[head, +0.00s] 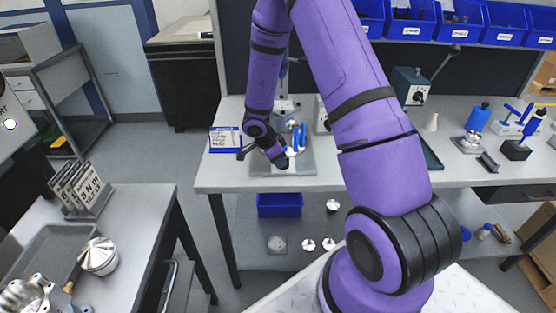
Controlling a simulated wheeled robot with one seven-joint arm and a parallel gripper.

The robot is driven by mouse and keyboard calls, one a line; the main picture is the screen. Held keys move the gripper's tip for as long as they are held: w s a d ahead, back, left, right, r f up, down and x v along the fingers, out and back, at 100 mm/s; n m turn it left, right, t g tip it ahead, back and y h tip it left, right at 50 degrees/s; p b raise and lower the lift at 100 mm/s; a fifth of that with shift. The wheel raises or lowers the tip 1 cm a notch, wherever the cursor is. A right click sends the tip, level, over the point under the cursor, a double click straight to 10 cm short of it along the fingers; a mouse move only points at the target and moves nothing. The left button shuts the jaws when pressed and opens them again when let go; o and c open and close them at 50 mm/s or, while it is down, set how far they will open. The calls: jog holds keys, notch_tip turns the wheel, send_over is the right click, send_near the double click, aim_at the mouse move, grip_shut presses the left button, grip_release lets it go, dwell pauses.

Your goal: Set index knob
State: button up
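My gripper (272,158) is small in the head view, low over the front left of the workbench. It is over or beside a grey plate fixture (300,168) with blue upright parts (299,138) and a pale rounded part (291,151). My gripper and wrist hide part of this fixture. I cannot tell whether the fingers touch it or are open or shut. A dark green box (405,82) with a dark round knob (418,96) on its front and a lever stands farther back on the bench. I cannot tell for certain which part is the index knob.
A blue-edged card (224,140) stands at the bench's left end. Blue bins (460,22) line the shelf above. Blue-handled tools (477,117) stand at the right. A blue crate (279,205) and metal parts lie below. Another table (140,215) is at left, with open floor between.

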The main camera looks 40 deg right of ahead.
jog(key=shift+o, duration=0.7)
jog(key=v, duration=1)
jog(key=shift+r, duration=0.4)
jog(key=shift+w+a, duration=0.1)
jog(key=shift+a, duration=0.05)
